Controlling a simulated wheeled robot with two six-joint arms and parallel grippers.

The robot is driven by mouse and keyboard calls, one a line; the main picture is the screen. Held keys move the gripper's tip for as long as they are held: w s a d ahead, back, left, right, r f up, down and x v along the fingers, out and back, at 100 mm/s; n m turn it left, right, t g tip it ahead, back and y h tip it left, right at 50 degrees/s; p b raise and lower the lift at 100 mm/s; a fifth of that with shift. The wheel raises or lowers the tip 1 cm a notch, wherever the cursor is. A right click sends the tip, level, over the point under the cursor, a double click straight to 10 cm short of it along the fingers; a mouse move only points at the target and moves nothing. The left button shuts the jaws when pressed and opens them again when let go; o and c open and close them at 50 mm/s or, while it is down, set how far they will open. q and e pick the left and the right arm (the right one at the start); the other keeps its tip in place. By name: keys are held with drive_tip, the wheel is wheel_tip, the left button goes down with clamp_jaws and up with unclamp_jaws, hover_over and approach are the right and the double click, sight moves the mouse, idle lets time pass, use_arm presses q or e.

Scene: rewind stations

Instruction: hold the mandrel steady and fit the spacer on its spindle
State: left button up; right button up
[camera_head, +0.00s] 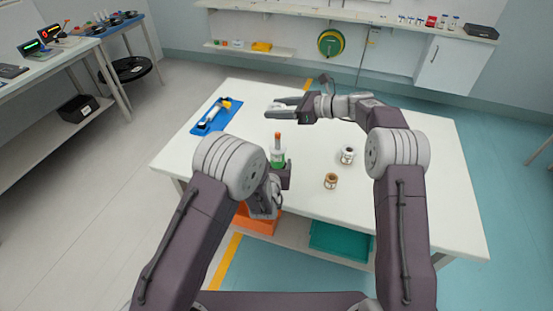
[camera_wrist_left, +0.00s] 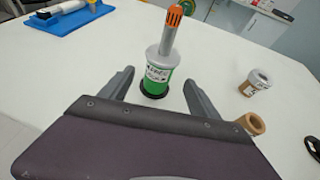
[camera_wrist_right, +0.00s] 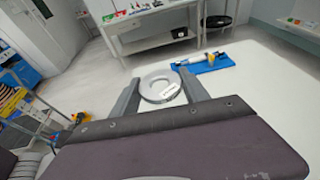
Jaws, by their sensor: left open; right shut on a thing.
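The mandrel (camera_head: 278,158) stands upright on the white table, with a green, labelled body, a grey spindle and an orange slotted tip. In the left wrist view the mandrel (camera_wrist_left: 156,76) stands between the fingers of my left gripper (camera_wrist_left: 158,88), which is open with a gap on both sides. The spindle has no ring on it. My right gripper (camera_wrist_right: 160,92) is shut on the spacer, a pale grey ring (camera_wrist_right: 158,84) with a label on its side. In the head view my right gripper (camera_head: 285,106) holds the spacer above the table, beyond the mandrel.
A blue tray (camera_head: 203,127) with a white and yellow tool lies at the table's left. A whitish spool (camera_head: 347,155) and a brown spool (camera_head: 331,181) stand right of the mandrel. Orange (camera_head: 258,222) and teal (camera_head: 340,242) bins sit below.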

sight(278, 152)
use_arm(q)
drive_tip(key=x, duration=1)
clamp_jaws()
use_arm(e)
drive_tip(key=f+m+t, duration=0.1)
drive_tip(key=f, duration=0.1)
drive_tip(key=f+m+t+h, duration=0.1)
drive_tip(key=shift+w+d+f+t, duration=0.15)
drive_tip(key=shift+d+f+t, duration=0.2)
drive_tip(key=shift+d+t, duration=0.05)
drive_tip(key=shift+s+a+r, duration=0.2)
drive_tip(key=shift+a+r, duration=0.05)
drive_tip(key=shift+r, duration=0.05)
